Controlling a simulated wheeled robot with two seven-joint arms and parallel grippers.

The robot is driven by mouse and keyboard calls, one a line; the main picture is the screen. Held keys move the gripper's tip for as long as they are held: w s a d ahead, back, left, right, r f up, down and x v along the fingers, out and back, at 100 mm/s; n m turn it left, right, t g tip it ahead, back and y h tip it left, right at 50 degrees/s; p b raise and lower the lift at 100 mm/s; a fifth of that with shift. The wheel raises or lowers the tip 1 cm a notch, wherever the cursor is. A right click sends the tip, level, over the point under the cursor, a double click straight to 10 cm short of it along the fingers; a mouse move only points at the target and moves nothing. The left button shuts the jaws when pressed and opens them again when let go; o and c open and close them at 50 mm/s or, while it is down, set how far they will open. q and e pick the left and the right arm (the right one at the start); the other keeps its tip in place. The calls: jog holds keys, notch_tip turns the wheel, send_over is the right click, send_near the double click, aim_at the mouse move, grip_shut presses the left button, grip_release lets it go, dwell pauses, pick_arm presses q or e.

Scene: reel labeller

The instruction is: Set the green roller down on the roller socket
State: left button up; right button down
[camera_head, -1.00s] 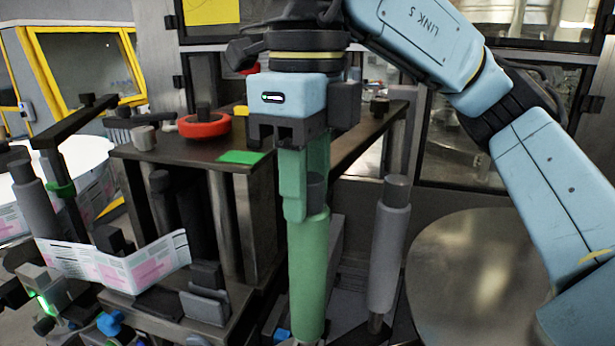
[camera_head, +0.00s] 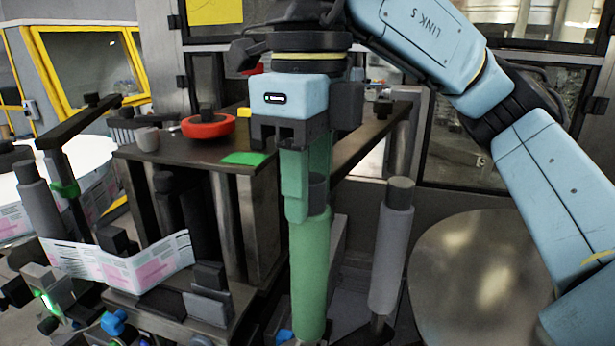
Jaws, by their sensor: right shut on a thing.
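The green roller (camera_head: 310,275) hangs upright in the middle of the view. My right gripper (camera_head: 308,190) points down from above and is shut on the dark stub at the roller's top. The gripper's green fingers cover part of that stub. The roller's lower end comes close to dark machine parts near the bottom edge of the picture. I cannot make out the roller socket, and I cannot tell whether the roller touches anything below. My left gripper does not show.
A grey roller (camera_head: 391,250) stands upright just right of the green one. A dark table (camera_head: 190,155) with a red knob (camera_head: 208,126) and a green patch (camera_head: 243,158) is at the left. A label strip (camera_head: 130,268) runs lower left. A round metal plate (camera_head: 480,275) lies at the right.

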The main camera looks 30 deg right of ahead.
jog(key=shift+s+r, duration=0.15)
jog(key=shift+r, duration=0.1)
jog(key=c, duration=1.2)
grip_release()
jog(key=shift+c, duration=0.2)
jog(key=o, duration=0.4)
jog(key=shift+s+a, duration=0.15)
jog(key=shift+a, duration=0.05)
jog(key=shift+o, duration=0.2)
jog(key=shift+d, duration=0.1)
jog(key=shift+r, duration=0.1)
jog(key=shift+r, duration=0.2)
notch_tip(320, 180, up, 13)
jog(key=p, duration=0.4)
jog(key=shift+f+p, duration=0.15)
jog(key=shift+p, duration=0.25)
